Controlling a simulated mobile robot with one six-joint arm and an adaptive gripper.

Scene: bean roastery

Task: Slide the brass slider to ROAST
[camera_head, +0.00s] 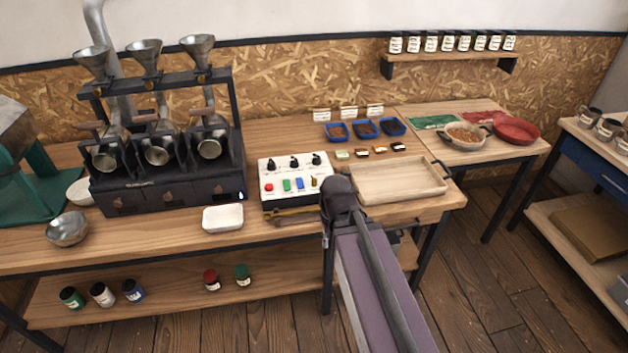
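A white control panel (286,174) stands on the bench, with black knobs along its back and a red, a green and a blue control in front. A small brass-coloured piece (314,182) stands upright at the panel's right; it may be the slider. A brass-coloured strip (288,212) runs low along the panel's front. I cannot read any ROAST mark. My arm reaches in from the lower right and ends beside the panel's right front corner. The end of my gripper (342,180) is small, dark and mostly hidden by my arm, so its fingers cannot be made out.
A wooden tray (400,192) lies close right of the panel. A white dish (222,218) is at its left front, and the black roaster (165,165) with funnels stands further left. Blue trays of beans (365,129) sit behind.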

